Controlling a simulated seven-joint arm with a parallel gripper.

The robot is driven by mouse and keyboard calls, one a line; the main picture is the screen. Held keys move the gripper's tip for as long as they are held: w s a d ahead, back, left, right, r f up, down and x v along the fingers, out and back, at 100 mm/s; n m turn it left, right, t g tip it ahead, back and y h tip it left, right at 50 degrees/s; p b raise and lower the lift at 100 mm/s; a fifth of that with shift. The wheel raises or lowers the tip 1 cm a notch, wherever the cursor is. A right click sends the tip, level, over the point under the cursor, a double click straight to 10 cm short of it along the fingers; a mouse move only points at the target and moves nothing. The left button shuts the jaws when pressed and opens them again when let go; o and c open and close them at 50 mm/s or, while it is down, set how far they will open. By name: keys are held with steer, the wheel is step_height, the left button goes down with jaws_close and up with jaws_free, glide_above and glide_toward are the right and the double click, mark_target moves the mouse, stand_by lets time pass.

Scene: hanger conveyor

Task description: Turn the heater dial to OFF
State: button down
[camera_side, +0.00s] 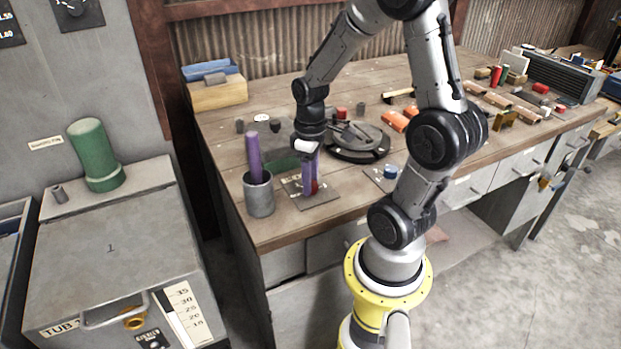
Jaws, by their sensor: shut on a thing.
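My gripper (311,180) points straight down over a dark flat plate (325,196) near the front left of the workbench. Its fingers are shut on a small red part, the likely dial (315,187), which shows low between them. Most of this part is hidden by the fingers, so its pointer and setting cannot be read. A pale label (292,179) lies at the plate's left side; its words are too small to read. A blue knob (390,171) sits on a second plate to the right, apart from my gripper.
A grey cup (259,197) with a purple rod (253,155) stands close left of my gripper. A round dark turntable (358,148) lies behind it. Orange blocks (395,120) and many small parts fill the bench further right. A grey tub cabinet (100,240) stands at the left.

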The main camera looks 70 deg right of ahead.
steer(key=shift+n, duration=0.4)
steer(key=shift+c, duration=2.1)
jaws_free()
step_height(320, 180, up, 14)
steer(key=shift+f, duration=0.1)
